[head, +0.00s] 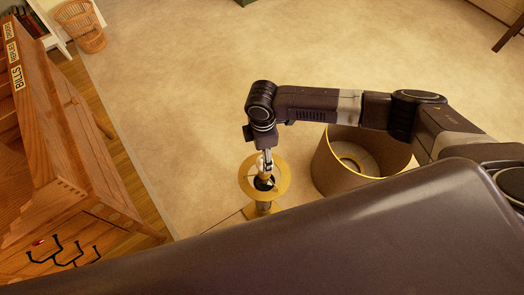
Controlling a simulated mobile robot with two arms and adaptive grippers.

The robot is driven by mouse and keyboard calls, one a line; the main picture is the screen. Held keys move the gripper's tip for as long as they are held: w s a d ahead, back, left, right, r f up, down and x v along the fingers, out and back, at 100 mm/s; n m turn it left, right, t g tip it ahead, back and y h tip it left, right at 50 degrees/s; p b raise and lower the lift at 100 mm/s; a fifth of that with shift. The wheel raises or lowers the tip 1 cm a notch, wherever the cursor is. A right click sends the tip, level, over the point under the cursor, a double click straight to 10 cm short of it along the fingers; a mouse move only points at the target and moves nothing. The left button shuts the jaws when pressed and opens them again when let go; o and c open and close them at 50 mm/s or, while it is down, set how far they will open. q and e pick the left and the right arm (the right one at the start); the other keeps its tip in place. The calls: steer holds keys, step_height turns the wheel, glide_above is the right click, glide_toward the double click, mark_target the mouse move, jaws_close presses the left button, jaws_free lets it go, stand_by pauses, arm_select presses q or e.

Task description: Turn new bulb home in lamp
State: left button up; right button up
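The lamp (279,187) shows near the middle of the head view as a brass ring above a narrow base, without a shade over it. My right gripper (267,165) points down over the lamp's middle, its fingers at the socket. A small pale shape between the fingers and the socket may be the bulb, but it is too small and covered to be sure. I cannot tell whether the fingers are shut on it. My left gripper is out of view.
A tan lampshade (326,165) stands right of the lamp, under my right arm. A wooden desk (60,140) with labelled slots and black hooks fills the left. A wicker basket (82,25) stands at the upper left.

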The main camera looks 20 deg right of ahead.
mark_target(262, 159)
step_height(262, 159, down, 7)
steer(key=shift+r, duration=0.2)
steer(key=shift+c, duration=0.7)
steer(key=c, duration=0.8)
steer(key=shift+a+r+m+p, duration=0.1)
steer(key=shift+r+m+p, duration=0.05)
steer(key=shift+m+p, duration=0.6)
steer(key=shift+c, duration=0.3)
steer(key=shift+m+p, duration=0.8)
steer(key=shift+m, duration=0.55)
steer(key=shift+w, duration=0.1)
